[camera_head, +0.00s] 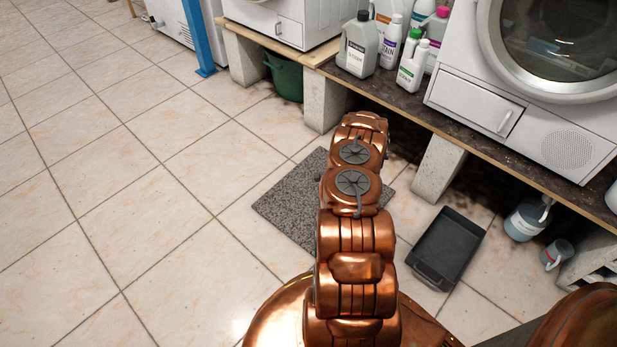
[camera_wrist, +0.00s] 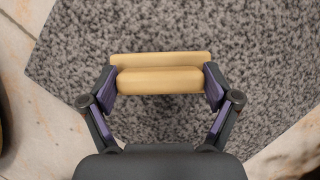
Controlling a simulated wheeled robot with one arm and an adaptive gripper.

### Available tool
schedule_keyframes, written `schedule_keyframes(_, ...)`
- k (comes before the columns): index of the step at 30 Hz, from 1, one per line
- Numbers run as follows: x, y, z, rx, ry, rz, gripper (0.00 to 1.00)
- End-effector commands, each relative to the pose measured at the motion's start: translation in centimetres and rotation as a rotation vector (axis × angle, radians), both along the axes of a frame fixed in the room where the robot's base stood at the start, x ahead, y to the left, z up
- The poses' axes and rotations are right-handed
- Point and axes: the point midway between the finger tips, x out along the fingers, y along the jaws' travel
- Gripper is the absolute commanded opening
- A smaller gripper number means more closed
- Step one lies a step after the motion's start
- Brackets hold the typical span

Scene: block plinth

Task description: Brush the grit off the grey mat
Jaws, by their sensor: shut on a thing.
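The grey mat (camera_head: 287,205) lies on the tiled floor, partly hidden behind my copper arm in the head view. It fills most of the wrist view (camera_wrist: 255,60), speckled dark and light; I cannot tell grit from its pattern. My gripper (camera_wrist: 159,84) is over the mat, its two dark, purple-padded fingers shut on the ends of a pale wooden brush (camera_wrist: 160,80). Only the top of the brush shows; its bristles are hidden, and I cannot tell whether it touches the mat. In the head view my arm hides the gripper and brush.
A black tray (camera_head: 447,246) lies on the floor right of the mat. Concrete blocks (camera_head: 438,168) hold up a plank shelf (camera_head: 398,98) with washers and several bottles (camera_head: 358,45). A green bucket (camera_head: 284,77) and a jug (camera_head: 527,218) stand below. The floor at left is clear.

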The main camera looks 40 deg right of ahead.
Motion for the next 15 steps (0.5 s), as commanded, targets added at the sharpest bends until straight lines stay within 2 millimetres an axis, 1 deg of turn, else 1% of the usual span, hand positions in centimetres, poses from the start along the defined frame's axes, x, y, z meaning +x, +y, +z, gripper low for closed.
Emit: schedule_keyframes(15,0.2,0.4,4.6,0.002,0.001,0.007,0.55)
